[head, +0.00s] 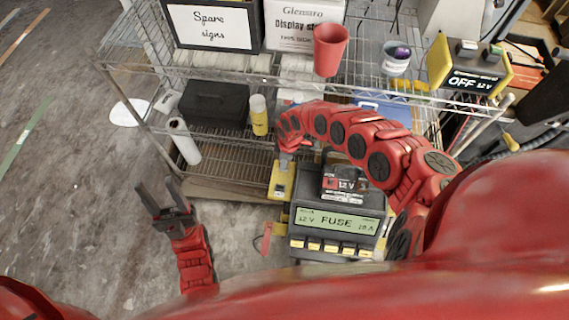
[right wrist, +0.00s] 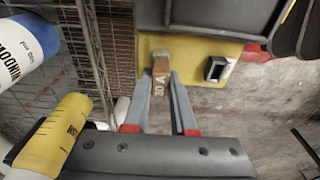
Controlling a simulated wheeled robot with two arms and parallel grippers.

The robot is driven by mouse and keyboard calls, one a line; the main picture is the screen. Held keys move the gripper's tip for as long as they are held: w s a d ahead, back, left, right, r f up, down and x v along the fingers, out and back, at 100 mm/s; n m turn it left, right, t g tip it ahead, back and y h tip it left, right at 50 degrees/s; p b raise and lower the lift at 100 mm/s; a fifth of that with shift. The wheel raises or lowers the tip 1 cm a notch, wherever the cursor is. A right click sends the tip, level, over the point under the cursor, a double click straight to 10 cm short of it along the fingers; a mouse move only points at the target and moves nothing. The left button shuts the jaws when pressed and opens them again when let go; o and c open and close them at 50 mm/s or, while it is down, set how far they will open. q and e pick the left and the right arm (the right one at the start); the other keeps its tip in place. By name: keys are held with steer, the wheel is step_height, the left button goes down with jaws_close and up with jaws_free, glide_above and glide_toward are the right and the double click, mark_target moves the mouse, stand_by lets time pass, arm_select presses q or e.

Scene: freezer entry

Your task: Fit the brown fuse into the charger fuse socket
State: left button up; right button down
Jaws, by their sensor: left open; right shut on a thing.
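In the right wrist view, my right gripper (right wrist: 160,100) is shut on the brown fuse (right wrist: 161,88), which has white lettering and a pale metal end. That end is in front of the charger's yellow panel (right wrist: 195,52); I cannot tell whether it touches. The fuse socket (right wrist: 218,68), a dark opening with a light rim, is right of the fuse. In the head view, the charger (head: 337,205) has a display reading "12 V FUSE 20 A". My right gripper (head: 287,155) is above its yellow side panel (head: 283,180); the fuse is not clearly visible there. My left gripper (head: 165,205) is open and empty.
A wire shelf (head: 215,140) stands behind, with a black box (head: 215,102), a yellow bottle (head: 259,114) and a white roll (head: 184,141). A red cup (head: 330,48) and a yellow device reading "OFF 12 V" (head: 470,72) are higher up.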

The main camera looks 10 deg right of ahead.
steer(key=shift+r+p, duration=0.75)
steer(key=shift+p, duration=0.15)
stand_by(1.4)
steer(key=shift+r, duration=0.15)
steer(key=shift+r+p, duration=2.45)
steer(key=shift+r, duration=0.2)
